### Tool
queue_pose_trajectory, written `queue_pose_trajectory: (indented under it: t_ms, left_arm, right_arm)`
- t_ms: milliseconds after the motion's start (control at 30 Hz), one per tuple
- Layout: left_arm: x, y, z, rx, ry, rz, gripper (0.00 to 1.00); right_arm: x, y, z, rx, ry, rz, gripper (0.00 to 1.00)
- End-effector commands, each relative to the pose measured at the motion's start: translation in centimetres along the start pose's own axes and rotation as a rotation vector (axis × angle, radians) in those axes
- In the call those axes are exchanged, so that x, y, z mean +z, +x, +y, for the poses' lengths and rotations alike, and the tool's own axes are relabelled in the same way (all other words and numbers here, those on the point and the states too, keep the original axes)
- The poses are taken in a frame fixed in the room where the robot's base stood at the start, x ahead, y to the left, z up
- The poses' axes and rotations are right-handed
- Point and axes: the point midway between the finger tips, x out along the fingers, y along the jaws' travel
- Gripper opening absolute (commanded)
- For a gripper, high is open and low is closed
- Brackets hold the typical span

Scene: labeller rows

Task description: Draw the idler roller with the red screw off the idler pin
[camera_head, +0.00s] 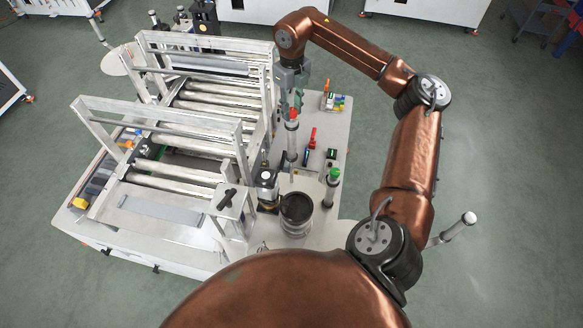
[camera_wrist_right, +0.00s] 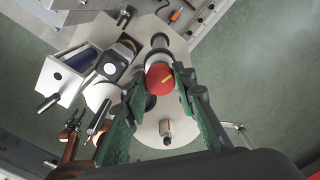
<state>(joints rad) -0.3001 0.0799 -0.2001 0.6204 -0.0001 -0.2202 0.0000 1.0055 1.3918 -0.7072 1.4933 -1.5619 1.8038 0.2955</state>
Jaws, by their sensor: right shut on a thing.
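The idler roller (camera_head: 291,140) is a pale upright cylinder at the right side of the labeller. Its red screw (camera_head: 292,114) caps the top and shows large in the right wrist view (camera_wrist_right: 159,79). My right gripper (camera_head: 291,103) comes from above, its green-padded fingers (camera_wrist_right: 161,84) on both sides of the roller's top at the red screw, shut on it. The idler pin is hidden, and I cannot tell how far the roller sits on it. A second roller with a green top (camera_head: 332,178) stands to the right and nearer. My left gripper is not in view.
A dark round pot-like part (camera_head: 297,208) and a black motor-like unit (camera_head: 266,186) stand close by in front. A red-handled tool (camera_head: 312,138) lies on the deck to the right. The conveyor frame (camera_head: 200,100) rises to the left. Open floor lies to the right.

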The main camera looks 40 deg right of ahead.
Motion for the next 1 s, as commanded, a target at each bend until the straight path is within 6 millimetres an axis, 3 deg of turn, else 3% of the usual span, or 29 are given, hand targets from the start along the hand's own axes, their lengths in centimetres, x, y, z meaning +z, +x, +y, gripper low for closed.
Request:
queue_pose_trajectory:
  t_ms: [500,1000]
  left_arm:
    - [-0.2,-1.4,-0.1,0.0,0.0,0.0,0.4]
    - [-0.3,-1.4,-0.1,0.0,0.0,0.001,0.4]
  right_arm:
    - [0.0,-2.0,0.0,0.001,0.0,-0.002,0.0]
    - [-0.1,-2.2,0.3,0.0,-0.007,-0.002,0.0]
